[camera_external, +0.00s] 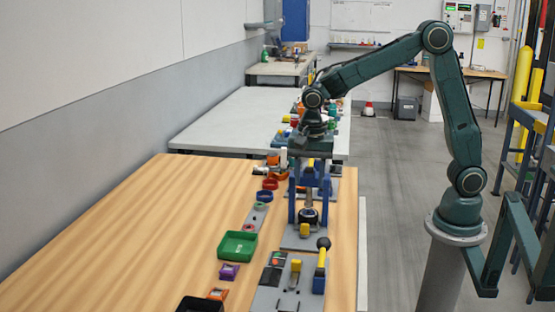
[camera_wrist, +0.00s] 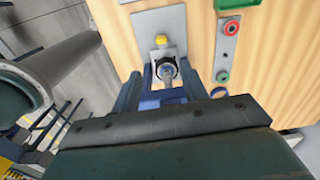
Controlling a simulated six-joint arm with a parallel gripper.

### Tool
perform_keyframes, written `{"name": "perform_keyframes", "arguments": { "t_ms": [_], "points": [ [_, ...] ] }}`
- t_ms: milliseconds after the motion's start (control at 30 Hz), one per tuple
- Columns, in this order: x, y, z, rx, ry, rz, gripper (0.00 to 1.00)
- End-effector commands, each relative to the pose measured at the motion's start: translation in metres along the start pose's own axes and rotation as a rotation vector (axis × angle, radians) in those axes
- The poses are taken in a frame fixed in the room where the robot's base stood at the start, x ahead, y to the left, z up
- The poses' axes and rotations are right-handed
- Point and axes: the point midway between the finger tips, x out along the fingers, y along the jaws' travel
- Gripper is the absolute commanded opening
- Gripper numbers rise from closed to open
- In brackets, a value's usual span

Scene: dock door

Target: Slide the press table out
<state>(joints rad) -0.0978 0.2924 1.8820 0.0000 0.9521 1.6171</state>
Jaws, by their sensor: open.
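The press stands near the right edge of the wooden bench, with a blue frame (camera_external: 292,208), a steel ram and a round black part (camera_external: 308,216) low between its posts. At its foot is a grey plate with a yellow block (camera_external: 304,231); the block also shows in the wrist view (camera_wrist: 161,40). My gripper (camera_external: 310,182) is open, pointing down directly over the press. In the wrist view the black ring and ram lie between blue uprights. I cannot tell clearly where my fingers end and the frame begins, or whether they touch. The yellow block is clear of my gripper.
The bench's left side is clear.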

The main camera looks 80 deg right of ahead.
Motion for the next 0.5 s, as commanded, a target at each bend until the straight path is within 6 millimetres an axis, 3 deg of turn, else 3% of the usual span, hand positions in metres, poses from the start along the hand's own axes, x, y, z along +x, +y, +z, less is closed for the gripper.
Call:
{"name": "perform_keyframes", "arguments": {
  "t_ms": [500],
  "points": [
    [0.0138, -0.0062, 0.0017, 0.053, 0.001, 0.016, 0.44]
  ]
}}
